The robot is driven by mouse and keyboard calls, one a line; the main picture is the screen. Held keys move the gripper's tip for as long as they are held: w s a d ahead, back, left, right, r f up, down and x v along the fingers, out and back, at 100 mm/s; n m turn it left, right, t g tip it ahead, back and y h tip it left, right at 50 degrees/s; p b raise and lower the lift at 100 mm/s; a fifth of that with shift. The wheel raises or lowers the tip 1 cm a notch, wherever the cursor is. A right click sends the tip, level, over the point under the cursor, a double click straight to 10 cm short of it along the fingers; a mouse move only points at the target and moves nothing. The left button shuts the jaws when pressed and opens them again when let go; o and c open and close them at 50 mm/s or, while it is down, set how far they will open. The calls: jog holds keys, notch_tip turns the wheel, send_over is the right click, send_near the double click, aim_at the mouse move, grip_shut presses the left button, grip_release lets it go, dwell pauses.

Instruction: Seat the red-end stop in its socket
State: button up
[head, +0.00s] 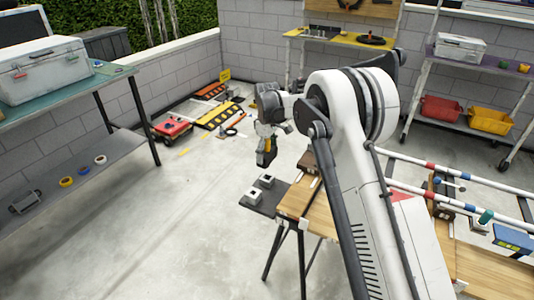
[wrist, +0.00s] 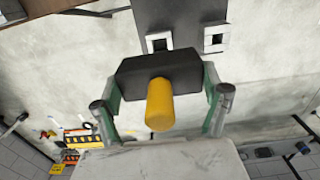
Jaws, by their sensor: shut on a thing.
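My gripper (wrist: 163,75) is shut on a stop with a dark block (wrist: 185,68) and a yellow cylinder (wrist: 160,105). No red shows on it. In the head view my gripper (head: 268,138) hangs with the stop (head: 266,158) above and beyond a dark plate, clear of it. Two pale square sockets stand on that plate, a nearer one (head: 254,194) and a farther one (head: 267,180). In the wrist view they are a left socket (wrist: 158,41), partly hidden by the block, and a right socket (wrist: 216,38). Both have dark openings and look empty.
The dark plate (head: 258,206) juts from the left end of a wooden bench (head: 297,198). A bench carrying red- and blue-banded rails (head: 440,168) is at the right. A green-topped table with a grey case (head: 43,72) stands left. The floor between is mostly clear.

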jog(key=shift+r+p, duration=1.1)
jog(key=shift+r, duration=2.1)
